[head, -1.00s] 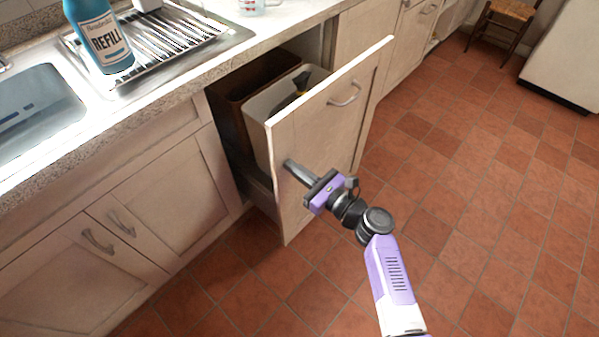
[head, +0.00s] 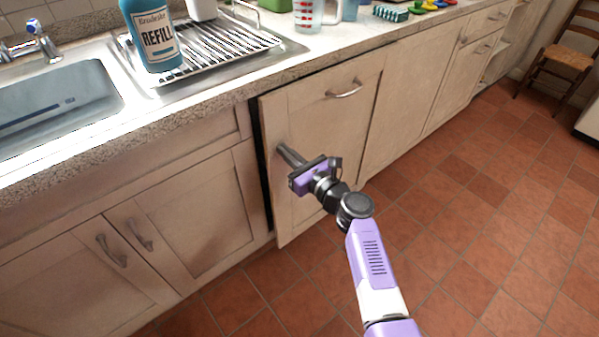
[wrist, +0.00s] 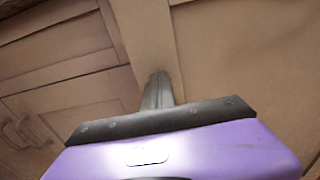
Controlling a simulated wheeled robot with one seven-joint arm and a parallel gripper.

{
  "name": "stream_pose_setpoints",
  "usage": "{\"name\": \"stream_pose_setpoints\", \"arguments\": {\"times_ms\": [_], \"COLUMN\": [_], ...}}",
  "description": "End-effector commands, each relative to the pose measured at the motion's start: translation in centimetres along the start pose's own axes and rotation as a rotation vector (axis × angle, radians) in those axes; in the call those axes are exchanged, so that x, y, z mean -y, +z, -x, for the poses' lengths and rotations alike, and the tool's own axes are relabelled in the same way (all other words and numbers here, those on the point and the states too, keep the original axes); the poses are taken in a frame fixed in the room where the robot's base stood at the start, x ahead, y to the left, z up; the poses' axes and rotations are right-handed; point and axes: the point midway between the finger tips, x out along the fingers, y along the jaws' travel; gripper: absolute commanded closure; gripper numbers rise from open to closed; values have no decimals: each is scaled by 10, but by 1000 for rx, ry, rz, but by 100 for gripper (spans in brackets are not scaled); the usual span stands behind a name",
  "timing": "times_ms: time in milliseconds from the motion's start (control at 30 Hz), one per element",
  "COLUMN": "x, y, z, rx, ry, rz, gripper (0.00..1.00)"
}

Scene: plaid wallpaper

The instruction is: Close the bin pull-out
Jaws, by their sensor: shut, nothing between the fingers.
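The bin pull-out's wooden front (head: 345,135) is nearly flush with the cabinets in the head view. A narrow dark gap shows along its left edge and top. The bins behind it are hidden. Its metal handle (head: 344,89) is near the top, above and right of my gripper. My gripper (head: 281,148) is shut and empty, with its fingertips at the left part of the front, seemingly touching it. In the wrist view, the shut fingers (wrist: 158,90) point at the pale panel (wrist: 150,40).
The countertop (head: 230,95) runs above, with a blue refill bottle (head: 152,38) on the drainer beside the sink (head: 60,95). A closed cabinet door (head: 190,205) is to the left. The tiled floor (head: 480,200) at right is clear; a chair (head: 560,55) stands far right.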

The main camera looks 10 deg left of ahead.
Motion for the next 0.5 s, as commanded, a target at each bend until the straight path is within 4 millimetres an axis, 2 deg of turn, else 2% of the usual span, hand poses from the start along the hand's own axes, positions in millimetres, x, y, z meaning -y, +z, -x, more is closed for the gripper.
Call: {"name": "stream_pose_setpoints", "arguments": {"times_ms": [33, 200, 500], "x": [0, -1, 0], "y": [-5, -4, -2], "z": [-10, -36, -62], "rx": [2, 1, 0], "ry": [1, 2, 0], "rz": [1, 1, 0], "gripper": [100, 100, 100]}}
